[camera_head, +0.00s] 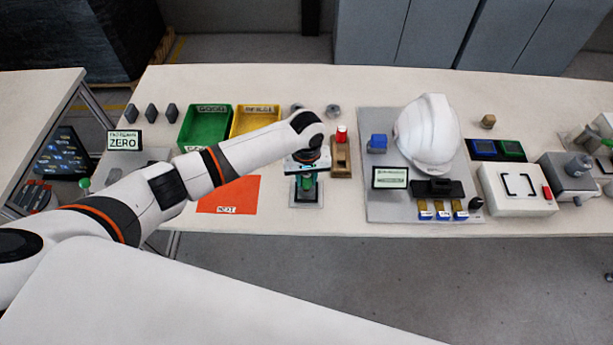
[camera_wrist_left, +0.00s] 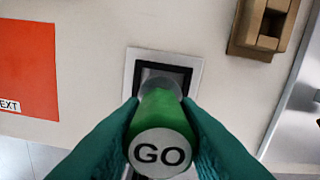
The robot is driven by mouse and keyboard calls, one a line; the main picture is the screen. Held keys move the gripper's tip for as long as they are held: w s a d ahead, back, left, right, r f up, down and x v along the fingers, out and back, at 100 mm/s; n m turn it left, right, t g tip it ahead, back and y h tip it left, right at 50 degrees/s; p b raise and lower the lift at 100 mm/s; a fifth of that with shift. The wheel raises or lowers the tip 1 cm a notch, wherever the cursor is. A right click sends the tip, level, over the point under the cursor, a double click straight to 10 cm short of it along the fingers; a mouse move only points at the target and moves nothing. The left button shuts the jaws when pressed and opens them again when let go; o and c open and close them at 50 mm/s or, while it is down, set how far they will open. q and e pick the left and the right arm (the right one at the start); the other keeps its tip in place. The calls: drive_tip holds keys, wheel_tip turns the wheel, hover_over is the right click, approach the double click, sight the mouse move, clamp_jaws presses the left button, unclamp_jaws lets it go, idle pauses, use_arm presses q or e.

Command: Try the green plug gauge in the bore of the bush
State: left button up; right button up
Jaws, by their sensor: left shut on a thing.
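The green plug gauge (camera_wrist_left: 160,112), its end marked GO, is held between the dark green fingers of my left gripper (camera_wrist_left: 162,140). In the head view the gauge (camera_head: 308,182) hangs below my left gripper (camera_head: 308,172), over a small square plate (camera_head: 306,205) with a dark centre. In the wrist view a grey round part (camera_wrist_left: 160,78) shows just beyond the gauge, over the black square of the plate; the bush and its bore are mostly hidden behind the gauge. I cannot tell whether the gauge's tip is inside the bore. My right gripper is not in view.
A brown wooden holder (camera_head: 341,160) with a red-topped piece (camera_head: 341,134) stands close right of the plate. An orange NEXT mat (camera_head: 232,197) lies to the left. Green (camera_head: 183,135) and yellow (camera_head: 276,114) bins stand behind. A white helmet (camera_head: 428,133) sits on a grey board to the right.

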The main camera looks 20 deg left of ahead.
use_arm(q)
drive_tip(key=shift+p, duration=0.35)
idle(0.4)
drive_tip(key=shift+f+b, duration=0.4)
drive_tip(key=shift+f, duration=0.6)
idle(1.3)
idle(0.9)
drive_tip(key=shift+r+p, duration=3)
drive_tip(key=shift+p, duration=0.75)
